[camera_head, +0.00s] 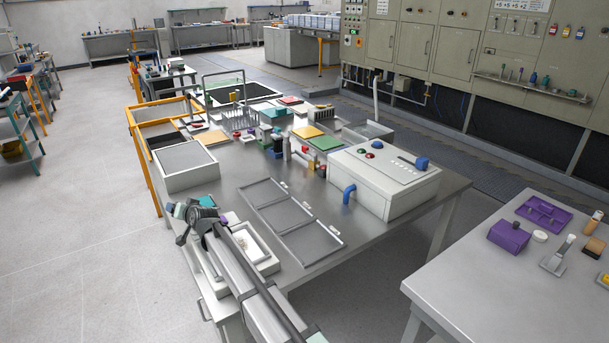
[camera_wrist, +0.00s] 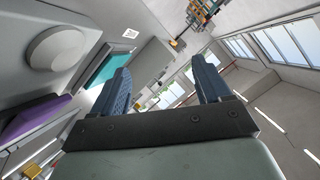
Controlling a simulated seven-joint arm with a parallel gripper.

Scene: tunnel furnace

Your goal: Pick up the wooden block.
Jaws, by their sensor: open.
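A small tan-brown block (camera_head: 594,247) stands on the right-hand table in the head view. It looks like wood, but it is too small to be sure. My gripper (camera_wrist: 163,88) shows in the wrist view with two dark blue-grey fingers apart and nothing between them. In the head view my arm reaches over the near left corner of the middle table, and its end is far to the left of the tan-brown block. The fingers are hard to make out there. The wrist view is tilted up toward the windows and ceiling and shows no wooden block.
The middle table (camera_head: 230,186) carries a grey frame tray (camera_head: 283,205), a white control box (camera_head: 392,180) and several coloured parts. The right-hand table (camera_head: 470,245) also holds a purple box (camera_head: 508,236), a purple tray (camera_head: 543,211) and small tools. Floor separates the tables.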

